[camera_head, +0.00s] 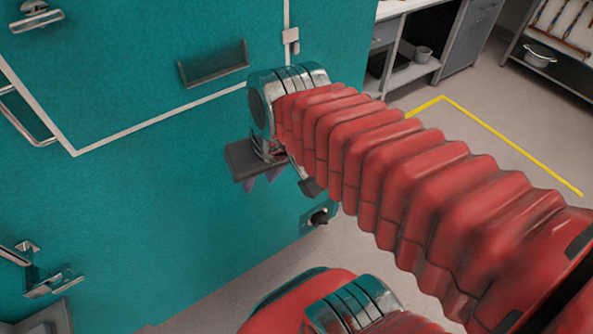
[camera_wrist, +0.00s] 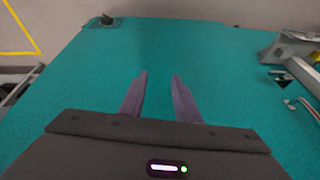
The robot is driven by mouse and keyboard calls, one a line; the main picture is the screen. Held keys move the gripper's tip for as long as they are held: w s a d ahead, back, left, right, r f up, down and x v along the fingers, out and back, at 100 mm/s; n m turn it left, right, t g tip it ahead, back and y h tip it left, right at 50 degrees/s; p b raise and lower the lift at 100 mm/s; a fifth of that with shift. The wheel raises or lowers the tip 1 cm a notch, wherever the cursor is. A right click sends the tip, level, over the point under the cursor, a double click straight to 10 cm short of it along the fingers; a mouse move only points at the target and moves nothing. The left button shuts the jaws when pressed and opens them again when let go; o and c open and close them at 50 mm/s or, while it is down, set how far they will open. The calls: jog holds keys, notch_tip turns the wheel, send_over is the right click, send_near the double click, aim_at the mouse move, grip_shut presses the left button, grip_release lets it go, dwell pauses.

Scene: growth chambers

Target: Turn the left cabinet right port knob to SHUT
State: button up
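A teal cabinet (camera_head: 150,210) fills the left of the head view, and its face shows in the wrist view (camera_wrist: 220,60). A dark knob (camera_head: 319,217) on a small plate sits low near the cabinet's right edge. It appears at the top left of the wrist view (camera_wrist: 106,19), too small to read its setting or any label. My gripper (camera_head: 262,180) is in front of the cabinet face, left of and above the knob in the head view. In the wrist view its two purple fingers (camera_wrist: 159,75) are apart with nothing between them. The gripper is clear of the knob.
A metal lever fitting (camera_head: 45,275) is on the cabinet at lower left and shows at the right of the wrist view (camera_wrist: 290,50). Floor with a yellow line (camera_head: 510,140) lies open at right.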

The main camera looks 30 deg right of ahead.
jog(key=shift+s+a+r+n+t+h, duration=0.1)
jog(key=shift+s+r+n+t+h, duration=0.25)
jog(key=shift+s+r+t, duration=0.55)
jog(key=shift+o, duration=0.2)
jog(key=shift+w+a+r, duration=0.1)
jog(key=shift+r, duration=0.05)
